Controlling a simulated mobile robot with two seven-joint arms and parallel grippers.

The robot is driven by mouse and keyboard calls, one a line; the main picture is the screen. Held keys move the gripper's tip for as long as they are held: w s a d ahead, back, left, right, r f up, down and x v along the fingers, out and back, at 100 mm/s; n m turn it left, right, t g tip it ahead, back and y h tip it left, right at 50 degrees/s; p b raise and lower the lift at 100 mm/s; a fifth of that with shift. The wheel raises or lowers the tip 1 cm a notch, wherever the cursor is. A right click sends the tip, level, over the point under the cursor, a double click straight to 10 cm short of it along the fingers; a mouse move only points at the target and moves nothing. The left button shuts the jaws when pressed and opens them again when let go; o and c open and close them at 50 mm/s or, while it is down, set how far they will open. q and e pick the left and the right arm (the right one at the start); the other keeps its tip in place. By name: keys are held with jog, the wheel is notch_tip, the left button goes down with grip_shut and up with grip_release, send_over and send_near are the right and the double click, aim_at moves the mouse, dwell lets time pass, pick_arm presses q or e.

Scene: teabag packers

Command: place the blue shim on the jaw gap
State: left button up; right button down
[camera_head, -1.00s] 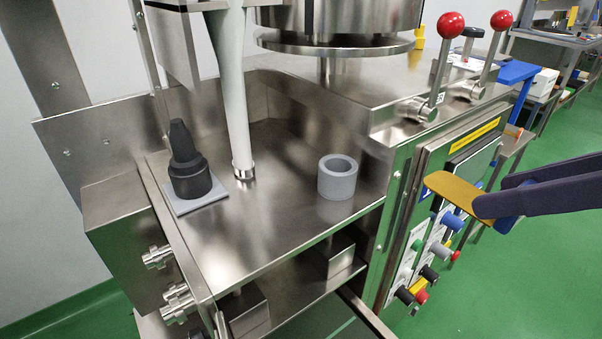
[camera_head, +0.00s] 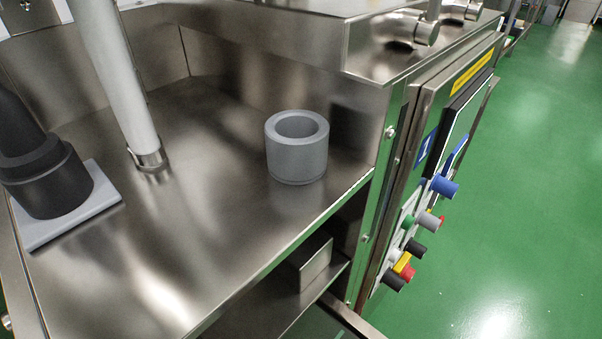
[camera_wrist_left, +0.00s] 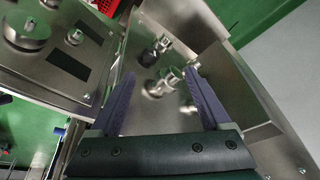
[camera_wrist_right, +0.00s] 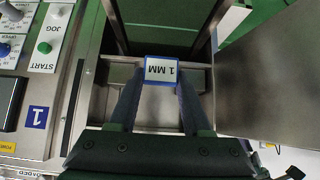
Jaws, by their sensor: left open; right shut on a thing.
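The blue shim (camera_wrist_right: 161,72) shows in the right wrist view as a blue-edged plate with a white "1 MM" label. My right gripper (camera_wrist_right: 160,88) is shut on it, with a finger at each side. Metal bars (camera_wrist_right: 197,80) lie left and right of the shim, beyond the fingertips. I cannot tell whether the shim touches them or exactly where the jaw gap is. In the left wrist view my left gripper (camera_wrist_left: 160,72) is open and empty, above a metal panel with knobs. Neither gripper shows in the head view.
In the head view a grey ring (camera_head: 297,150) stands on the steel deck (camera_head: 215,215). A black stepped part (camera_head: 50,185) sits on a grey plate (camera_head: 75,225) at left, near a white tube (camera_head: 115,80). Control buttons (camera_head: 445,187) line the cabinet side. An open bay lies below the deck edge.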

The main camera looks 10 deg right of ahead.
jog(key=w+a+f+b, duration=0.1)
jog(key=w+a, duration=0.2)
jog(key=w, duration=0.2)
jog(key=w+a+f+b, duration=0.1)
jog(key=w+a, duration=0.3)
jog(key=w, duration=0.1)
jog(key=w+a+f+b, duration=0.1)
jog(key=w+a, duration=0.3)
jog(key=w, duration=0.1)
jog(key=shift+w+a, duration=0.25)
notch_tip(320, 180, down, 4)
jog(key=shift+r+b, duration=0.1)
jog(key=shift+b, duration=0.75)
jog(key=shift+w+a+f, duration=0.1)
jog(key=shift+f, duration=0.1)
jog(key=c, duration=0.8)
grip_release()
jog(key=shift+f, duration=0.1)
jog(key=o, duration=0.5)
jog(key=shift+c, duration=0.2)
